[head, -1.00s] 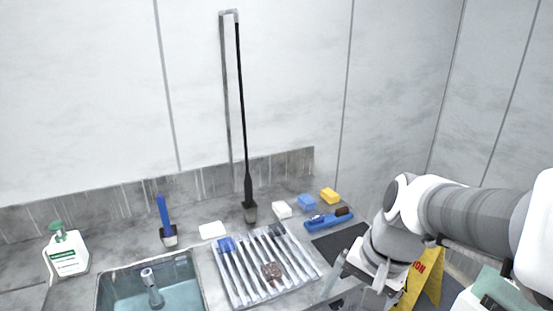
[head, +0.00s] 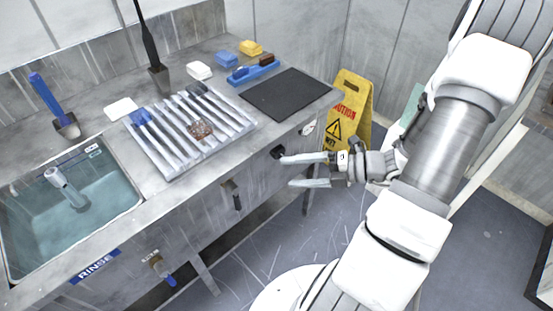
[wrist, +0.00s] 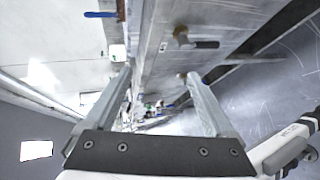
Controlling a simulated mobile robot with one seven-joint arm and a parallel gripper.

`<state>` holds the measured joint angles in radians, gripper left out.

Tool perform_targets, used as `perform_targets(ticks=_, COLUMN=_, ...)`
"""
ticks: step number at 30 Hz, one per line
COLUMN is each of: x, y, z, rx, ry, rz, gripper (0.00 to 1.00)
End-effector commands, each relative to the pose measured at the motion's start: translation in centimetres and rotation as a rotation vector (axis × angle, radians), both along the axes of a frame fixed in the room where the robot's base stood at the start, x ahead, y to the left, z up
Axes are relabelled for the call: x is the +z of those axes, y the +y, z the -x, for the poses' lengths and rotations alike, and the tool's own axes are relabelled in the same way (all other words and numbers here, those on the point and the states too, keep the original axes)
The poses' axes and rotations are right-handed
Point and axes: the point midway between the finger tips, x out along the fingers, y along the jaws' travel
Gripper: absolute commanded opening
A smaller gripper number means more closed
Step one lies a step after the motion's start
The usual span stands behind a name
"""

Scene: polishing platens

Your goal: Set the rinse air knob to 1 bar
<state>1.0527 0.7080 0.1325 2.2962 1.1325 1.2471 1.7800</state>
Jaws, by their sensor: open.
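A small black knob (head: 277,152) is on the counter's front panel, below the dark mat. A small round white dial (head: 306,129) is on the panel to its right. I cannot read any label or setting there, so I cannot confirm that it is the rinse air knob. My gripper (head: 287,171) is open and empty in front of the panel, its upper fingertip close to the black knob in the picture; contact cannot be told. In the wrist view, both fingers of my gripper (wrist: 158,75) are spread, with the panel behind them.
A black-handled valve (head: 234,196) and a brass valve with a blue handle (head: 160,268) stick out of the panel. A RINSE label (head: 95,266) is near the sink (head: 140,203). A rack (head: 165,172) and dark mat (head: 287,93) lie on top. A yellow caution sign (head: 351,105) stands right.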

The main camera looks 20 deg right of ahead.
Motion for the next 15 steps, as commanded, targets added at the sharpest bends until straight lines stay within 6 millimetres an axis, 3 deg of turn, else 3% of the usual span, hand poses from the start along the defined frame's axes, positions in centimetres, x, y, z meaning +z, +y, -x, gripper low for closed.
perform_targets(ticks=1, x=-2.7, y=-1.3, z=0.0, rx=-0.110, ry=0.068, rz=-0.111, gripper=0.89)
perform_targets(ticks=6, x=-7.6, y=-5.8, z=-0.3, rx=-0.442, ry=0.266, rz=-0.505, gripper=0.89)
perform_targets(ticks=10, x=-10.6, y=-8.7, z=0.1, rx=-0.617, ry=0.358, rz=-0.762, gripper=0.89)
perform_targets(ticks=15, x=-12.5, y=-10.7, z=0.5, rx=-0.725, ry=0.411, rz=-0.950, gripper=0.89)
